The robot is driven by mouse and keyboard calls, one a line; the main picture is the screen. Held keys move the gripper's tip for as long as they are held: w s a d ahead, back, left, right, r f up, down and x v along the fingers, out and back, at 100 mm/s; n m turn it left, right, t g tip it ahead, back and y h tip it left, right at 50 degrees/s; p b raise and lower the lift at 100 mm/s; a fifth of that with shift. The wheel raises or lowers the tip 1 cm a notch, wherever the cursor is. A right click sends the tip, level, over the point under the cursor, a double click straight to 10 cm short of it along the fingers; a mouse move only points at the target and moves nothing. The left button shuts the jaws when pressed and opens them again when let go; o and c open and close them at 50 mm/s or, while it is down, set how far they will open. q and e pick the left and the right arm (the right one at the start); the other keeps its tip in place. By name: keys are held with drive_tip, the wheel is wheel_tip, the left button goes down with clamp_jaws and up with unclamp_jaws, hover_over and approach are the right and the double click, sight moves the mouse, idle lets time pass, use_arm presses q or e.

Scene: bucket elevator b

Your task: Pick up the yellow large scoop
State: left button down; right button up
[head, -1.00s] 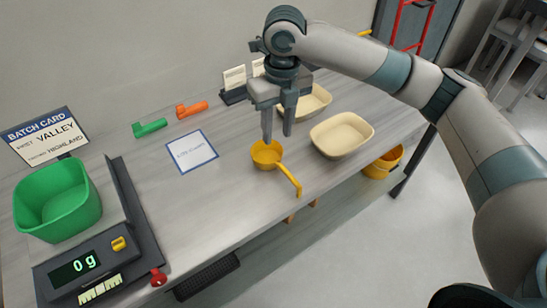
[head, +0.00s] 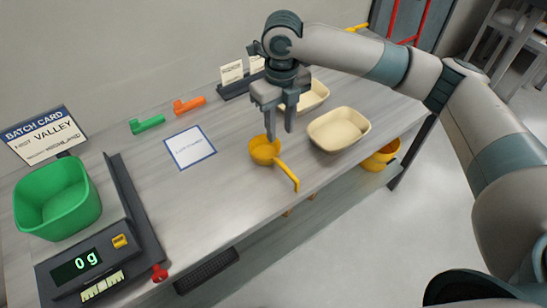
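The yellow large scoop (head: 264,151) lies on the grey table, its bowl toward the back and its handle running toward the front edge. My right gripper (head: 279,135) points down just above the scoop's bowl. Its two fingers are apart, with nothing visible held between them. One fingertip overlaps the bowl's far rim in the head view; I cannot tell whether it touches. My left gripper is not in view.
Two cream trays (head: 339,129) stand right of the scoop. A green scoop (head: 147,124) and an orange scoop (head: 189,106) lie at the back left. A blue-edged card (head: 190,147) lies left. A scale (head: 82,269) carries a green bin (head: 57,198).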

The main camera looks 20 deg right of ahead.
drive_tip(key=p, duration=0.2)
hover_over(280, 161)
drive_tip(key=f, duration=0.7)
drive_tip(key=shift+s+a, duration=0.15)
drive_tip(key=shift+s, duration=0.1)
drive_tip(key=shift+f, duration=0.45)
drive_tip(key=shift+f+p, duration=0.45)
drive_tip(key=shift+f, duration=0.05)
wheel_tip(280, 161, down, 3)
drive_tip(key=shift+w+f+p, duration=0.1)
drive_tip(key=shift+w+p, duration=0.05)
drive_tip(key=shift+p, duration=0.6)
drive_tip(key=shift+f, duration=0.5)
drive_tip(key=shift+d, duration=0.2)
clamp_jaws()
